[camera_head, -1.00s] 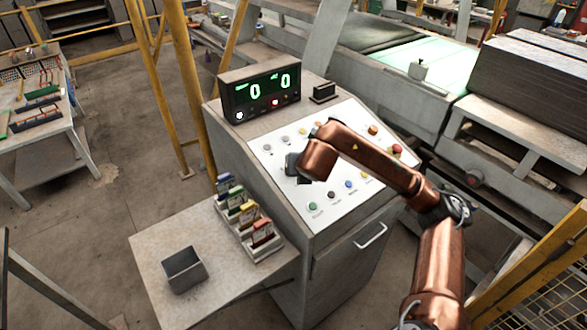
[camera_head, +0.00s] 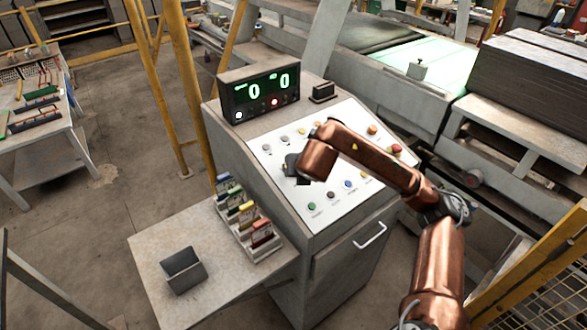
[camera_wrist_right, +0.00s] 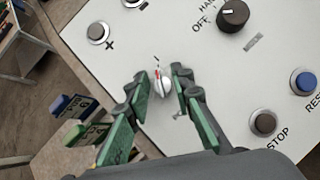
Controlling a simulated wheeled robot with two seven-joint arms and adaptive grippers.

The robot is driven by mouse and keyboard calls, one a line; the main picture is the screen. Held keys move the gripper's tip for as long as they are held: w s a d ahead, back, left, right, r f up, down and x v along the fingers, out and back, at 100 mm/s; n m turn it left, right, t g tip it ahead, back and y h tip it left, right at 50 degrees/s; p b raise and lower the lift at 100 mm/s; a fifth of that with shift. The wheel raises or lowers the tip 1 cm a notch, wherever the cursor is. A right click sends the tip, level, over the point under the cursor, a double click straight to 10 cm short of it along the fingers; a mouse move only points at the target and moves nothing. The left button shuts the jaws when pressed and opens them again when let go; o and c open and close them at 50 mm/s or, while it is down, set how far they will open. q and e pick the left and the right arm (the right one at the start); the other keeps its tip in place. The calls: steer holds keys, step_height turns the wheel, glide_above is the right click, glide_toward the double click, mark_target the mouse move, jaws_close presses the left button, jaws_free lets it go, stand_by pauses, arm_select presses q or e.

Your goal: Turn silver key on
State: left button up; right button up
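The silver key (camera_wrist_right: 160,84) is a rounded silver knob with a red mark, on the white control panel (camera_wrist_right: 110,55) in the right wrist view. My right gripper (camera_wrist_right: 160,88) is open, with one green-padded finger on each side of the key. I cannot tell whether either finger touches it. In the head view my copper right arm reaches over the panel (camera_head: 275,180), and its gripper (camera_head: 291,163) hides the key. My left gripper is not in view.
Near the key are a black selector knob (camera_wrist_right: 233,14), a silver button (camera_wrist_right: 98,32) and a stop button (camera_wrist_right: 263,123). A display (camera_head: 262,97) showing two zeros stands above the panel. A side shelf (camera_head: 215,285) holds a grey bin (camera_head: 184,270) and a card rack (camera_head: 262,255).

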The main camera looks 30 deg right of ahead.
steer(key=v, duration=1.1)
steer(key=shift+s, duration=0.2)
